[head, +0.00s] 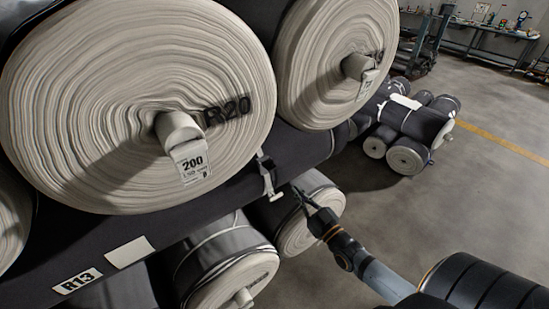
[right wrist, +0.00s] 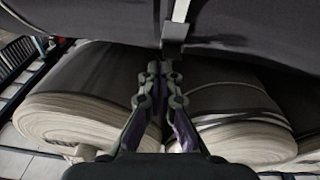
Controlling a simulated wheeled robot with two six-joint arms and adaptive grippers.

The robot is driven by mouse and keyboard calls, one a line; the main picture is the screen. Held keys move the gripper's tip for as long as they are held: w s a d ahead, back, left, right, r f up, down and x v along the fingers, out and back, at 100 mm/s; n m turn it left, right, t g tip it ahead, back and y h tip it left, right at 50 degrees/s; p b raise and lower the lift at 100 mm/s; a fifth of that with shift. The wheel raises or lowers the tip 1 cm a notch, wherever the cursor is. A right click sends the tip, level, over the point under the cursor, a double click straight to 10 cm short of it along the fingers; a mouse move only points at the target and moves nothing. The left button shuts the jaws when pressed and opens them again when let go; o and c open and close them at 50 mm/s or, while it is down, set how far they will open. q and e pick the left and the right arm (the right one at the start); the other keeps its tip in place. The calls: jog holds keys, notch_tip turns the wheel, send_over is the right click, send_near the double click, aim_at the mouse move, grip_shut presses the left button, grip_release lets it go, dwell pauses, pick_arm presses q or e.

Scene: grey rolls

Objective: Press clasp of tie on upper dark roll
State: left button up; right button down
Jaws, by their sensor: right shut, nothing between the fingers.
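The upper dark roll (head: 215,190) lies across the head view beneath two big cream-ended rolls. A pale tie with a clasp (head: 268,180) hangs on its side. In the right wrist view the clasp (right wrist: 174,32) shows at top centre, against the roll's dark underside (right wrist: 110,22). My right gripper (head: 297,191) is shut and empty, just right of the clasp in the head view. In the right wrist view its fingertips (right wrist: 160,70) are together, below and slightly left of the clasp, with a small gap in the picture. My left gripper is not in view.
Big rolls marked R20 (head: 120,90) and another (head: 335,50) stick out above. Lower tied rolls (head: 225,262) (head: 300,225) lie beneath, close to my right gripper. A roll stack (head: 408,125) stands behind. Grey floor (head: 460,190) is open at right.

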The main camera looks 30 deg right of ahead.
aim_at(269, 163)
notch_tip(269, 163, up, 8)
jog(key=a+t+y, duration=0.1)
jog(key=a, duration=0.1)
jog(key=shift+s+a+t, duration=0.3)
jog(key=shift+s, duration=0.05)
jog(key=w+a+f+b, duration=0.1)
jog(key=w+b, duration=0.3)
jog(key=w, duration=0.5)
jog(key=shift+w+a, duration=0.15)
